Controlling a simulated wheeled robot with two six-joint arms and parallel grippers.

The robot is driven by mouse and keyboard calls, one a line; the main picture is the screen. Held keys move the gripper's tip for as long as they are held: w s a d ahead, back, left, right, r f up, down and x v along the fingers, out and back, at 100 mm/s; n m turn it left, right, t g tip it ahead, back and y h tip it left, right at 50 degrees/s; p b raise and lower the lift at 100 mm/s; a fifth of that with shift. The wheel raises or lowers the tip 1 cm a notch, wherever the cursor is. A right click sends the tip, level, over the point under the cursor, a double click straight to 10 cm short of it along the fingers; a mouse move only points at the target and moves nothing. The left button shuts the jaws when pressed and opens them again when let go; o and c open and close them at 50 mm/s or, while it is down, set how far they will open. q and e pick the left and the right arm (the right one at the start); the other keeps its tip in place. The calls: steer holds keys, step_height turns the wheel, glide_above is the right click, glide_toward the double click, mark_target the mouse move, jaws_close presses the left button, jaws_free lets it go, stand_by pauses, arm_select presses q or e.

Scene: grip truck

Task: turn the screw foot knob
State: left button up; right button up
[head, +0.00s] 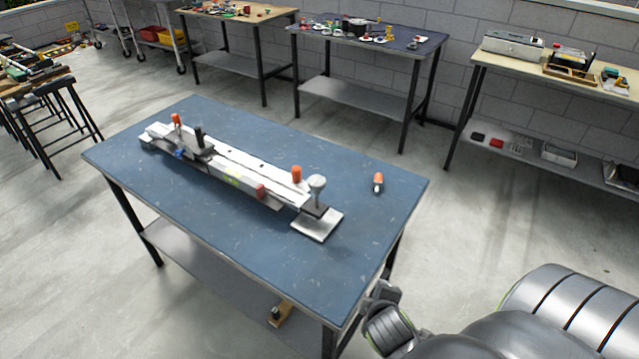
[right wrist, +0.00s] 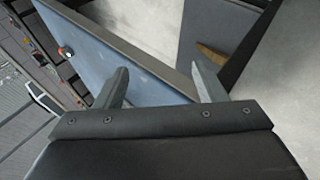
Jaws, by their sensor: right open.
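A long pale metal rig lies along the blue table (head: 150,195) in the head view. At its near right end a light grey, round-topped knob on a stem, the likely screw foot knob (head: 317,182), stands above a square metal foot plate (head: 318,225). My right gripper (head: 382,292) is beside the table's right front edge, apart from the knob. In the right wrist view its two fingers (right wrist: 162,82) are spread and empty, with the table edge beyond them. The knob cannot be made out in that view. My left gripper is not in view.
A small orange-topped piece (head: 377,182) lies loose on the table, right of the rig; it also seems to show in the right wrist view (right wrist: 66,52). Orange knobs (head: 296,173) stick up from the rig. A wooden item (head: 282,312) is low under the table. Workbenches line the back wall.

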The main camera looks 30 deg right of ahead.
mark_target(318, 188)
steer(key=w+r+n+t+h, duration=0.1)
steer(key=w+r+n, duration=0.1)
steer(key=n, duration=0.1)
steer(key=w+r+n+t+h, duration=0.1)
steer(key=w+r+n, duration=0.1)
steer(key=n, duration=0.1)
steer(key=w+r+n+t+h, duration=0.1)
steer(key=w+r+n+t, duration=0.1)
steer(key=w+n, duration=0.1)
steer(key=shift+r+n, duration=0.3)
steer(key=w+a+r+n+t, duration=0.5)
steer(key=w+r+n, duration=0.2)
steer(key=n, duration=0.7)
steer(key=x, duration=1.7)
steer(key=shift+d, duration=0.25)
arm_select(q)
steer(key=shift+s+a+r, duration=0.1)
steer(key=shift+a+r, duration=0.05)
arm_select(e)
steer(key=shift+s, duration=0.1)
steer(key=shift+c, duration=0.4)
steer(key=c, duration=0.9)
steer(key=shift+f, duration=0.1)
